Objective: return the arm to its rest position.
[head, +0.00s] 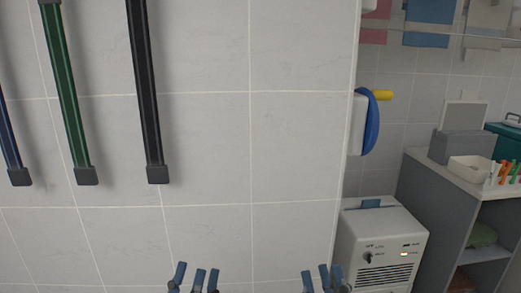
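My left gripper (193,275) shows at the bottom edge, left of the middle. Its blue-grey fingers point up and stand apart, with nothing seen between them. My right gripper (319,277) shows at the bottom edge, right of the middle. Its fingers also point up, are apart and look empty. Both grippers are in front of the tiled wall (220,150) and touch nothing that I can see. The rest of both arms is below the picture.
Blue, green (68,95) and black (147,90) bars hang on the wall at left. Past the wall's edge stand a white machine (380,245) and a grey shelf unit (432,215) carrying a white tray (470,168). A blue loop (372,125) hangs by the edge. Towels (428,22) hang behind.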

